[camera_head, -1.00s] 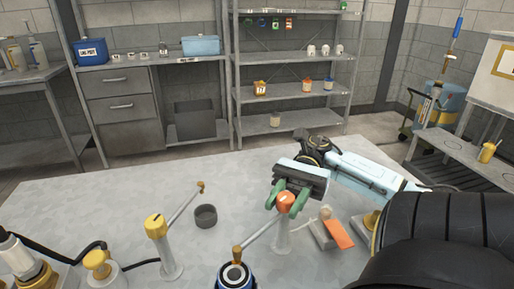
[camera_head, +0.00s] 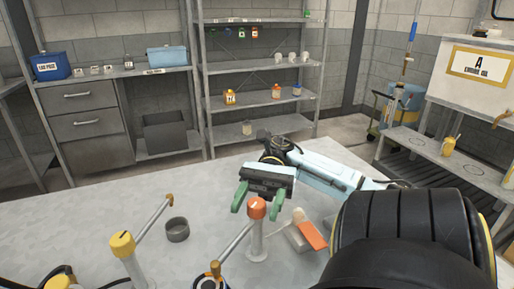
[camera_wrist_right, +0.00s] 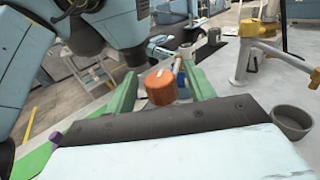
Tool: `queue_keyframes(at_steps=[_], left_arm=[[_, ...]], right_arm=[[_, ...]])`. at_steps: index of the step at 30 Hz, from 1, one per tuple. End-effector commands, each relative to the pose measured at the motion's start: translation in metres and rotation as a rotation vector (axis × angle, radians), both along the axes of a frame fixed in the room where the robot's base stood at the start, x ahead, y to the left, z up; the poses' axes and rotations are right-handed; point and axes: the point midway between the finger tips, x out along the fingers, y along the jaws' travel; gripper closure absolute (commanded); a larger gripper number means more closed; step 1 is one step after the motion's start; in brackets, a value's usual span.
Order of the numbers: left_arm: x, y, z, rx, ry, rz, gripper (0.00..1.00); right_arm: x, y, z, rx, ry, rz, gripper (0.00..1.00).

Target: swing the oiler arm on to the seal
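An orange-capped post (camera_head: 257,208) stands on the grey table. Its thin metal arm (camera_head: 235,239) slopes toward the lower left, and its brown tip (camera_head: 215,268) shows over a blue-rimmed round part (camera_head: 200,284), cut off by the bottom edge. I cannot tell whether the tip touches it. A yellow-capped post (camera_head: 122,244) stands left, its arm (camera_head: 155,215) pointing up and right. My right gripper (camera_head: 259,203) is open, its green fingers on either side of the orange cap, with visible gaps. The cap also shows between the fingers in the right wrist view (camera_wrist_right: 161,87). My left gripper is out of view.
A dark grey cup (camera_head: 177,230) stands between the posts. An orange-and-beige object (camera_head: 312,235) lies right of the orange-capped post. Another yellow knob (camera_head: 58,281) and black hose are at the lower left. Shelves (camera_head: 262,104) stand behind. The table's left rear is clear.

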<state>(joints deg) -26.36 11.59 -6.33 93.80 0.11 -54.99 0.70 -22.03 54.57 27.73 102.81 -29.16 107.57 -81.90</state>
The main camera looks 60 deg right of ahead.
Motion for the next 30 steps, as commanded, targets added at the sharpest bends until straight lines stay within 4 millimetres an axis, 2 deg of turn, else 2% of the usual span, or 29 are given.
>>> queue_keyframes(at_steps=[8,11,15,19,30], left_arm=[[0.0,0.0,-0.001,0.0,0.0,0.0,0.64],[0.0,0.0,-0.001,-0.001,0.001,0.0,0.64],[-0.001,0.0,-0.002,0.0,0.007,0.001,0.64],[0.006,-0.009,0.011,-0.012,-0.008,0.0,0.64],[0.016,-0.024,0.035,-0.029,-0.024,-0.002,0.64]], right_arm=[[0.0,-0.001,-0.002,0.0,0.002,0.0,0.47],[0.002,-0.009,-0.002,0.0,0.002,-0.001,0.47],[0.007,-0.03,-0.002,-0.002,0.002,-0.002,0.47],[0.012,-0.053,-0.002,-0.004,0.002,-0.002,0.47],[0.016,-0.072,-0.002,-0.002,0.005,0.0,0.47]])
